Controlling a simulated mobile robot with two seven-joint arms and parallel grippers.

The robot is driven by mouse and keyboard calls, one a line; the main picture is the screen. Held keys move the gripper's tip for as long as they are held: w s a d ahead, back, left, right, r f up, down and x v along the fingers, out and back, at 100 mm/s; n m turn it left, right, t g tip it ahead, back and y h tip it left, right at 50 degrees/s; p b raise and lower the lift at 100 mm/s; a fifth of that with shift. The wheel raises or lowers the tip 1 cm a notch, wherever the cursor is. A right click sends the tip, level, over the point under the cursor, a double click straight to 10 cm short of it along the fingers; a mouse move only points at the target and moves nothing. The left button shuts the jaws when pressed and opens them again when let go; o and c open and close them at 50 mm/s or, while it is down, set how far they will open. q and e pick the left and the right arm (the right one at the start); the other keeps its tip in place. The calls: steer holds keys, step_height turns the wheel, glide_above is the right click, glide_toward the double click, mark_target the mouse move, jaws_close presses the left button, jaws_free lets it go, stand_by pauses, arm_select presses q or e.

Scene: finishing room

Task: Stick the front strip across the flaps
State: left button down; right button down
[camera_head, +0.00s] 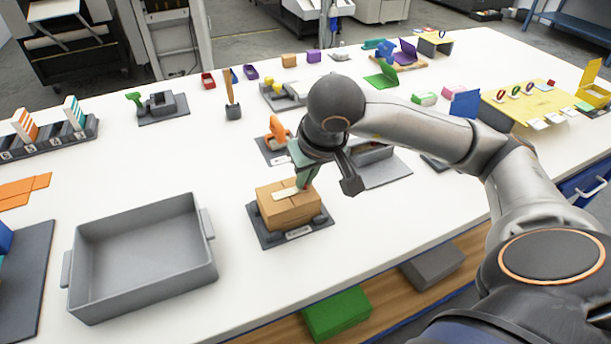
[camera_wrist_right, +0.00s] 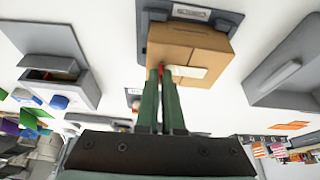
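A brown cardboard box (camera_head: 291,212) sits on a dark grey labelled base (camera_head: 262,230) in the head view, its top flaps folded down. A cream strip (camera_head: 284,193) lies on or just over the box top. In the right wrist view the strip (camera_wrist_right: 189,72) reaches out from the fingertips over the box (camera_wrist_right: 200,48). My right gripper (camera_head: 304,182) is over the far right part of the box top. Its green fingers (camera_wrist_right: 163,72) are nearly together, with a red bit at the strip's end between the tips. Whether the strip touches the flaps everywhere is unclear. My left gripper is out of view.
A large grey tray (camera_head: 140,308) stands to the left of the box. An orange tape dispenser (camera_head: 279,131) stands behind the box, and a grey holder (camera_head: 373,151) is behind and right, partly hidden by my arm. White tabletop is clear in front of the box.

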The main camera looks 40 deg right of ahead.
stand_by(0.8)
steer(key=c, duration=1)
jaws_free()
steer(key=shift+o, duration=0.5)
steer(key=shift+o, duration=1.2)
steer(key=shift+r, duration=0.2)
steer(key=shift+r+p, duration=2.85)
steer(key=shift+r, duration=1.05)
steer(key=shift+s+f, duration=0.1)
